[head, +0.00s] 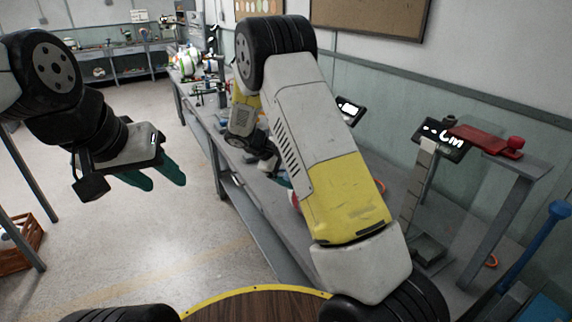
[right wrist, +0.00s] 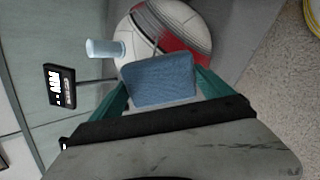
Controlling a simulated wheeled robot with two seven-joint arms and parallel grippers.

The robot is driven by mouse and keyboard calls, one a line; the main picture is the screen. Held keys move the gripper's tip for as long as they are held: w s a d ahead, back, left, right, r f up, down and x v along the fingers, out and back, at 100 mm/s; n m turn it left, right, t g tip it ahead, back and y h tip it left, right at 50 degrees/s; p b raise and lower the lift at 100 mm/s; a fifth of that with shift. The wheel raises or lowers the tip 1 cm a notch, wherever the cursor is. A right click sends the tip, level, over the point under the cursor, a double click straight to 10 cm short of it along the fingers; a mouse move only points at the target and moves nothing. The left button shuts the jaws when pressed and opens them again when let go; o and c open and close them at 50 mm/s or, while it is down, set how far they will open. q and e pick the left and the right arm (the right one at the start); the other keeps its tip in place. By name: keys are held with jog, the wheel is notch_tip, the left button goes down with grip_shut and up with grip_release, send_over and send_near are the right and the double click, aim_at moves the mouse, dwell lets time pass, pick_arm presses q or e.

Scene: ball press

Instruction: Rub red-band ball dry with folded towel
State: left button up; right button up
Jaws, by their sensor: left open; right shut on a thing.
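The red-band ball (right wrist: 160,28) is white with a broad red band and sits at the top of the right wrist view. In the head view my right arm hides nearly all of it. The blue folded towel (right wrist: 160,78) is clamped between the teal fingers of my right gripper (right wrist: 164,88). The towel overlaps the lower edge of the ball in the picture; I cannot tell whether they touch. My left gripper (head: 160,178) is open and empty, over the floor left of the workbench.
The grey workbench (head: 200,118) runs along the wall, with several balls (head: 188,62) at its far end. A small display (right wrist: 60,86) and a pale blue cylinder (right wrist: 105,49) are beside the ball. A red lever (head: 485,138) stands right.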

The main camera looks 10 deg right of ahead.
dwell(0.3)
jog(key=v, duration=0.6)
dwell(0.4)
jog(key=d+r+n+t, duration=0.1)
jog(key=d+r+n, duration=0.1)
jog(key=d+r+n+t+y, duration=0.1)
jog(key=d+r+n+t, duration=0.1)
jog(key=shift+d+r+y, duration=0.25)
jog(key=shift+y, duration=0.05)
jog(key=s+r+n+t+y, duration=0.2)
jog(key=s+n+y, duration=0.1)
jog(key=s+n, duration=0.2)
jog(key=shift+s+n+y, duration=0.4)
jog(key=shift+n, duration=0.4)
jog(key=shift+a, duration=0.1)
